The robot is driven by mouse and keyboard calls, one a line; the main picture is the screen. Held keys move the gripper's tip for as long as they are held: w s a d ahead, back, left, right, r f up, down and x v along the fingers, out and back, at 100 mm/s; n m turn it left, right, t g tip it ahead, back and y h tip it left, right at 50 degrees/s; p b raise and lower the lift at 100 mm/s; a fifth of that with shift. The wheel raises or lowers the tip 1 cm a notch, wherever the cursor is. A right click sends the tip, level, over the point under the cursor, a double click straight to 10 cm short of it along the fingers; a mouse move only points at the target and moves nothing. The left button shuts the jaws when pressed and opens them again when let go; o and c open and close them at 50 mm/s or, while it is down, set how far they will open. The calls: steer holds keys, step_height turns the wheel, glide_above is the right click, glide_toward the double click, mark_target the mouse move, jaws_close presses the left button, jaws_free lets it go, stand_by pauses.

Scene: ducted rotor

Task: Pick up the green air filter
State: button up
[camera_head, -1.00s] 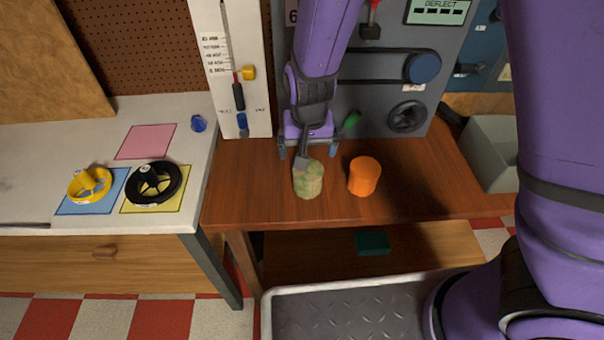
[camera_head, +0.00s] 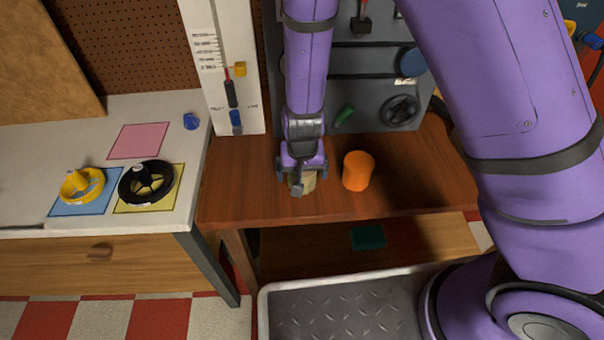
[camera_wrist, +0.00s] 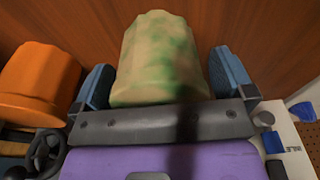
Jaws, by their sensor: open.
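The green air filter is a pale cylinder with green blotches and a ribbed side, standing on the brown wooden table. In the head view, its lower part (camera_head: 307,184) shows under my gripper, which hides the rest. In the wrist view, the green air filter (camera_wrist: 163,58) lies between the two blue fingers. My gripper (camera_wrist: 168,85) is open, with one finger on each side of the filter. A gap shows beside the right finger; contact at the left one is hard to tell. In the head view, my gripper (camera_head: 301,180) points down over the filter.
An orange cylinder (camera_head: 358,171) stands close to the right of the filter; it also shows in the wrist view (camera_wrist: 38,82). A grey panel with a black handwheel (camera_head: 400,110) rises behind. A white counter (camera_head: 95,115) with yellow and black rotors is at left.

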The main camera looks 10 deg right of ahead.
steer(key=c, duration=0.9)
steer(key=shift+r, duration=0.1)
